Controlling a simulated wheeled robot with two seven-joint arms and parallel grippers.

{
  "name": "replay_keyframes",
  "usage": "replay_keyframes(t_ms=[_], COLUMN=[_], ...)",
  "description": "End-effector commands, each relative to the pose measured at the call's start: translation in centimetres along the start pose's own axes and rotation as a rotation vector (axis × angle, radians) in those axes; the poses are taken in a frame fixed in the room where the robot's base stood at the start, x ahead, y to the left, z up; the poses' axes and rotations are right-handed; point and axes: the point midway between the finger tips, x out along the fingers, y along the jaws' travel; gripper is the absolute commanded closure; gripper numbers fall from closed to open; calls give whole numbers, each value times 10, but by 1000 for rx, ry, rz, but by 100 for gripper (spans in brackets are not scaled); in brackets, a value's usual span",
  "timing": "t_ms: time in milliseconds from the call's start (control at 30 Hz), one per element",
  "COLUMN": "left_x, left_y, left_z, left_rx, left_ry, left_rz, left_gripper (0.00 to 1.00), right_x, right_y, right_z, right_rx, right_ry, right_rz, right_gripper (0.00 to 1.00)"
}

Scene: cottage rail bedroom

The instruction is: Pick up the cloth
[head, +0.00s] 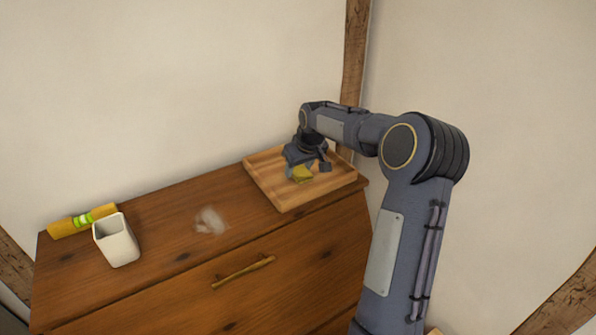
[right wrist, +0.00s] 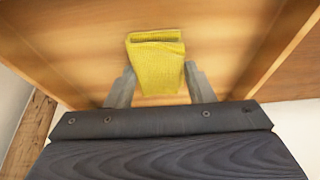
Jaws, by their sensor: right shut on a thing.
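The cloth (head: 302,174) is a folded yellow piece over the wooden tray (head: 284,204) at the right end of the dresser top. In the right wrist view the cloth (right wrist: 156,62) sits between the two fingers. My right gripper (head: 300,170) points down over the tray and is shut on the cloth. In the right wrist view the fingers of my right gripper (right wrist: 160,88) flank the cloth's near part. I cannot tell whether the cloth still touches the tray floor. My left gripper is not in view.
The wooden dresser (head: 170,262) has a brass drawer handle (head: 243,272). A white cup (head: 116,240) and a yellow roll with a green band (head: 82,220) are at its left end. A whitish smudge (head: 210,220) marks the middle. A wall and wooden post (head: 354,55) stand behind.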

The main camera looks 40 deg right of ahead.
Motion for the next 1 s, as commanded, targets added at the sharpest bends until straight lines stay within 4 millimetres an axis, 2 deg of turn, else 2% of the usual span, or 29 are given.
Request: replay_keyframes(t_ms=[267, 467, 533, 633, 800, 1000], left_x=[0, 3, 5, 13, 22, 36], left_y=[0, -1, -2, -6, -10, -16], left_z=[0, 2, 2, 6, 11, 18], left_rx=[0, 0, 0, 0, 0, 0], left_ry=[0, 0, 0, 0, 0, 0], left_rz=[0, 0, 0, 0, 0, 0], left_gripper=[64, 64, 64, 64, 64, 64], right_x=[-3, -20, -32, -53, -100, -132], right_y=[0, 0, -1, -12, -34, -66], right_z=[-2, -10, -13, -7, 2, 30], right_rx=[0, 0, 0, -3, -3, -3], right_ry=[2, 5, 5, 7, 9, 5], right_rz=[1, 2, 2, 2, 1, 0], right_gripper=[74, 74, 74, 74, 74, 74])
